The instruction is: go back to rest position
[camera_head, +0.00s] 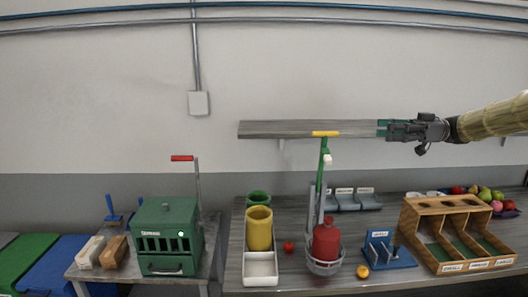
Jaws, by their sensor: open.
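My gripper (383,129) is at the upper right, at the end of my arm, which reaches in from the right edge. It points left, in front of the grey wall shelf (290,128) as seen here. Its jaws are open and nothing shows between them. It appears well above the table and its objects.
The grey table (225,275) holds a yellow container (259,229), a red bottle (326,240) in a wire basket, a blue stand (386,250) and a wooden sorter (455,205). A green pole with a yellow handle (325,134) rises left of my gripper. A green box (168,230) stands left.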

